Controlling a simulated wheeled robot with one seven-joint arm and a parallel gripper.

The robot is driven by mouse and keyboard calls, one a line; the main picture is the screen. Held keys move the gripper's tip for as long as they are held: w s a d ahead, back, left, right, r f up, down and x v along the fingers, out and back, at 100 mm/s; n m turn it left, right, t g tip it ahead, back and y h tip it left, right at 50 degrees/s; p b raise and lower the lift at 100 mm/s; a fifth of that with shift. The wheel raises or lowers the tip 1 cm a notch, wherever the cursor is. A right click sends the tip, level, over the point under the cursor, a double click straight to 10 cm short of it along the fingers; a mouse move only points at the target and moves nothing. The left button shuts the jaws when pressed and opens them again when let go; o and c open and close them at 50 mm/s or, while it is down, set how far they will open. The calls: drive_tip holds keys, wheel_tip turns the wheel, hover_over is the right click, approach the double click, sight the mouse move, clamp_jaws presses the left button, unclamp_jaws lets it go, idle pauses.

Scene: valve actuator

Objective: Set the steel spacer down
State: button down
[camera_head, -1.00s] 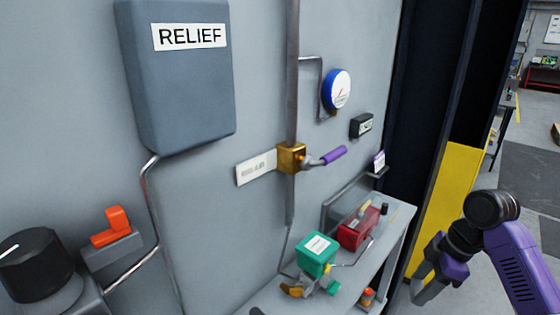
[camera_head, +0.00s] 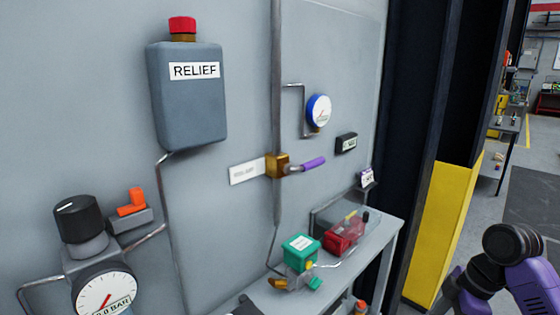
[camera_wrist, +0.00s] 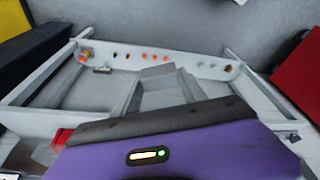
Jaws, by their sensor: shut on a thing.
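In the wrist view, the purple body of my gripper fills the bottom. Pale grey finger-like parts of my gripper (camera_wrist: 162,88) reach up from it. A grey block, which looks like the steel spacer (camera_wrist: 160,76), sits between them, and the gripper is shut on it. Its edges blend with the pale frame behind, so its exact outline is hard to tell. In the head view, my purple and black arm is at the bottom right corner, and the fingertips are cut off or hidden there. The spacer cannot be made out in that view.
A grey bench (camera_head: 383,248) stands against the panel, carrying a green-topped device (camera_head: 301,246) and a red box (camera_head: 343,234). A purple-handled valve (camera_head: 278,165), a blue gauge (camera_head: 319,110) and the RELIEF tank (camera_head: 188,100) are on the panel. A yellow post (camera_head: 444,225) stands right of the bench.

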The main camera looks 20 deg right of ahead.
drive_tip(key=shift+s, duration=0.4)
drive_tip(key=shift+w+d+f+m, duration=0.1)
drive_tip(key=shift+w+d+m, duration=0.2)
drive_tip(key=shift+m, duration=0.4)
drive_tip(key=w+a+f+m+h+b, duration=0.1)
drive_tip(key=w+a+f+m, duration=0.25)
drive_tip(key=a, duration=0.35)
drive_tip(key=w+a+f+m+h+b, duration=0.1)
drive_tip(key=w+a+f+m+h, duration=0.1)
drive_tip(key=w+a+m, duration=0.4)
drive_tip(key=s+a+f+n+b, duration=0.1)
drive_tip(key=a+f, duration=0.1)
drive_tip(key=a, duration=0.7)
drive_tip(key=s+a+f+n, duration=0.1)
drive_tip(key=a+f+n, duration=0.1)
drive_tip(key=a, duration=0.8)
wheel_tip(320, 180, down, 10)
drive_tip(key=s, duration=0.2)
drive_tip(key=shift+s+f+t+y, duration=0.2)
drive_tip(key=shift+s+t+y, duration=0.2)
